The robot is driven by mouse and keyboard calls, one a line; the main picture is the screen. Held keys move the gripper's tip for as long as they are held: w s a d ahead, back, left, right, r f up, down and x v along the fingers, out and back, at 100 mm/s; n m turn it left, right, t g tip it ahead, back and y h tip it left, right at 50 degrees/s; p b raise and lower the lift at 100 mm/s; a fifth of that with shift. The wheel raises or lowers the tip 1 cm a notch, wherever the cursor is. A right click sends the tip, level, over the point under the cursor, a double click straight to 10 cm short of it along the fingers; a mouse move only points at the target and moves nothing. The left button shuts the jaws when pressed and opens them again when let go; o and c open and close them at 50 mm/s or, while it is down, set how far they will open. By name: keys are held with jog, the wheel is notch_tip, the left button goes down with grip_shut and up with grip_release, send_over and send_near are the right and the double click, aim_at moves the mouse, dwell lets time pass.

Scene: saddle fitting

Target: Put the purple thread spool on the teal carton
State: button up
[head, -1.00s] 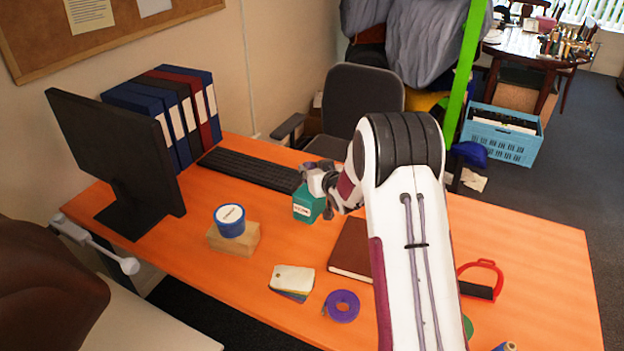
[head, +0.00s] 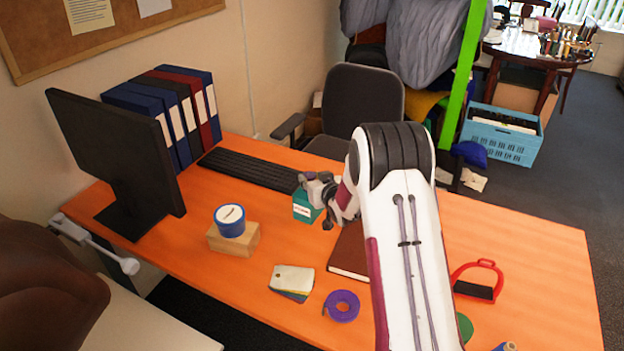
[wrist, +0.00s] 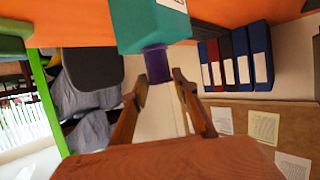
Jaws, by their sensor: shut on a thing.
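The teal carton (head: 303,208) stands on the orange table near the keyboard, partly hidden behind my gripper (head: 318,187). In the wrist view, which is upside down, the carton (wrist: 150,22) fills the top middle. The purple thread spool (wrist: 157,66) is at my fingertips (wrist: 160,80), between the two brown fingers, and meets the carton's top face in the picture. I cannot tell whether it touches or hovers just above. My gripper is shut on the spool. The spool is hidden or too small to make out in the head view.
The keyboard (head: 250,170) lies behind the carton. A brown notebook (head: 349,252), cards (head: 293,279), purple tape roll (head: 341,306) and red stirrup (head: 477,280) lie nearer or to the right.

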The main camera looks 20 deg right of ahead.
jog(key=shift+f, duration=0.15)
jog(key=o, duration=1.1)
jog(key=shift+s+r, duration=0.1)
jog(key=shift+r, duration=0.1)
jog(key=shift+s+r, duration=0.2)
jog(key=shift+s, duration=0.25)
jog(key=v, duration=1)
jog(key=shift+s+r, duration=0.2)
jog(key=shift+s, duration=0.15)
